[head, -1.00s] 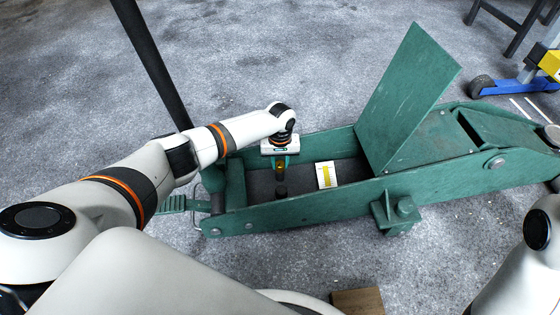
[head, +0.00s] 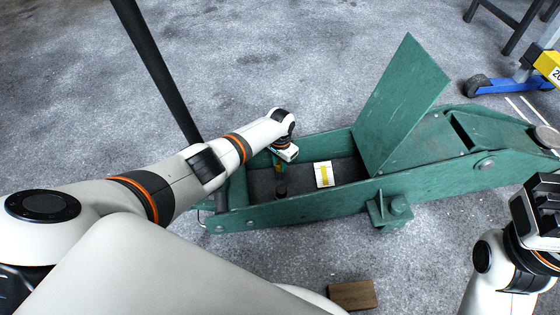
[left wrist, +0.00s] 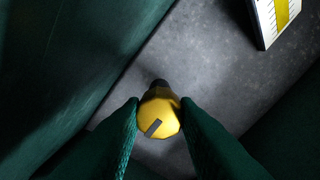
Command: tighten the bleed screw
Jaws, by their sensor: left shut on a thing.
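The bleed screw (left wrist: 160,115) has a yellow head with a dark mark across it and a dark shaft below. It shows in the left wrist view between the two green fingers of my left gripper (left wrist: 158,118), which are shut on it from both sides. In the head view my left gripper (head: 279,165) points down into the open well of the green trolley jack (head: 300,209), and the fingers mostly hide the screw. My right gripper (head: 538,208) is a dark shape at the right edge; its fingers are unclear.
A white card with a yellow stripe (head: 323,174) lies in the well, right of the screw. The jack's lid (head: 402,105) stands raised. A black handle (head: 155,70) rises at the left.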

